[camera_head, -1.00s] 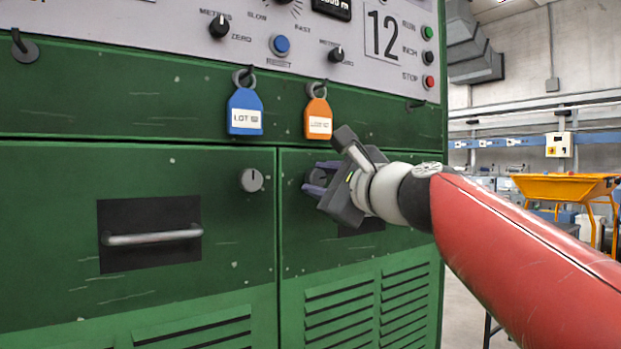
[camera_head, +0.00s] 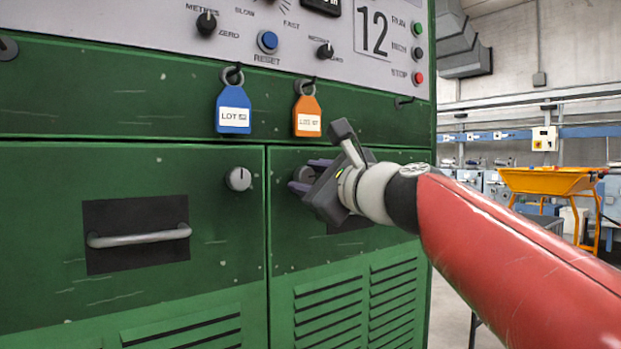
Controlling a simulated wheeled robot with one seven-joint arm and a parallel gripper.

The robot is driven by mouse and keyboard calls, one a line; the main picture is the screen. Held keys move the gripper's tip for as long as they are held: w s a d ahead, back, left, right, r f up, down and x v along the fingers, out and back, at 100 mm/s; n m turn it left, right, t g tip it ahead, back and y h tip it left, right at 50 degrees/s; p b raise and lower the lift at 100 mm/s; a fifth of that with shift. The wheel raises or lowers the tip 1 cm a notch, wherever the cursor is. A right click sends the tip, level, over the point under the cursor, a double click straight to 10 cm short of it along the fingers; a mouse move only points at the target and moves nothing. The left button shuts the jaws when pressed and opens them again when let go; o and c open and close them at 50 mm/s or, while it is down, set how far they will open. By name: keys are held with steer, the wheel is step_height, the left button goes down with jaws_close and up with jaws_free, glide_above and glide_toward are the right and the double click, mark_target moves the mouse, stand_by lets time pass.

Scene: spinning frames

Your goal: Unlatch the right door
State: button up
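The right door (camera_head: 350,255) is a green panel, closed flush with the cabinet front. Its round grey latch knob (camera_head: 304,174) is at the upper left of the door, partly hidden by my gripper. My gripper (camera_head: 309,176) is at the knob, its two purple-grey fingers tilted, one above and one below it. The fingers are apart; I cannot tell whether they press on the knob. My gripper and wrist hide most of the door's dark handle recess (camera_head: 348,224).
The closed left door (camera_head: 60,200) has a similar knob (camera_head: 238,179) and a bar handle (camera_head: 138,238). A blue tag (camera_head: 233,108) and an orange tag (camera_head: 307,115) hang above. A yellow cart (camera_head: 550,181) stands far right, beyond open floor.

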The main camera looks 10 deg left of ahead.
steer(key=o, duration=0.3)
steer(key=shift+d, duration=0.1)
steer(key=b+v, duration=0.2)
steer(key=v, duration=0.5)
steer(key=shift+s+d, duration=0.2)
steer(key=shift+d, duration=0.05)
steer(key=s+d+f+n+g+h, duration=0.2)
steer(key=s+d+f+n+h, duration=0.2)
steer(key=f, duration=1)
steer(key=s+d+f+n+g+h, duration=0.2)
steer(key=s+d+f+n+h, duration=0.3)
steer(key=d+f, duration=0.6)
steer(key=s+d+f+n+g+h, duration=0.2)
steer(key=s+d+f+n+h, duration=0.3)
steer(key=f, duration=1.3)
steer(key=s+d+n, duration=0.3)
steer(key=s, duration=0.1)
steer(key=shift+s+d+g, duration=0.15)
steer(key=shift+g, duration=0.25)
